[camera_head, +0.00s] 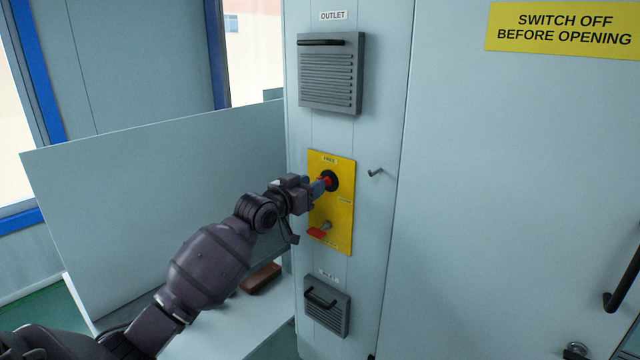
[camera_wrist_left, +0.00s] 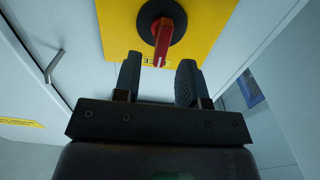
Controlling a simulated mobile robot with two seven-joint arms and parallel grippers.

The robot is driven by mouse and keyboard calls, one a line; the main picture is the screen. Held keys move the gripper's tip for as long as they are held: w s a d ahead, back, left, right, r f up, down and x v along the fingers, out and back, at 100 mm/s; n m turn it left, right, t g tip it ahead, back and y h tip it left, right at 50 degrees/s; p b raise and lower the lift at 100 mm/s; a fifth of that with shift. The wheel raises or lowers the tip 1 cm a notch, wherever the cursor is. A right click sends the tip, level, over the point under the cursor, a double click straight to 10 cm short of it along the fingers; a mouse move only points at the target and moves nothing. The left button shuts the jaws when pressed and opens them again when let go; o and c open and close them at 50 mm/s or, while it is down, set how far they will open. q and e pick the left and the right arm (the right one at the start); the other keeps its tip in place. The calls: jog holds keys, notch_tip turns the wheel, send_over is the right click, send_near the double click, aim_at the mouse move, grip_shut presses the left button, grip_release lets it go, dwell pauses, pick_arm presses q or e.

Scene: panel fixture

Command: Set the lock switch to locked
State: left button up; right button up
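The lock switch is a red rotary handle on a round black base, high on a yellow panel (camera_head: 342,215). The red handle (camera_head: 328,181) also shows in the left wrist view (camera_wrist_left: 163,42), where it points at the partly covered FREE label. My left gripper (camera_head: 321,184) is at the switch in the head view and hides part of it. In the left wrist view the two fingers (camera_wrist_left: 158,82) are apart, with the handle's tip between or just beyond their tips. I cannot tell whether they touch it. My right gripper is not in view.
A second red lever (camera_head: 317,232) sits lower on the yellow panel. A small hook (camera_head: 375,172) sticks out right of it. Vented covers with black handles are above (camera_head: 330,75) and below (camera_head: 327,308). A brown block (camera_head: 261,278) lies on a pale surface at lower left.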

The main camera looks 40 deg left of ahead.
pick_arm(q)
jog(key=w, duration=0.3)
jog(key=shift+d, duration=0.1)
jog(key=shift+w, duration=0.3)
grip_shut()
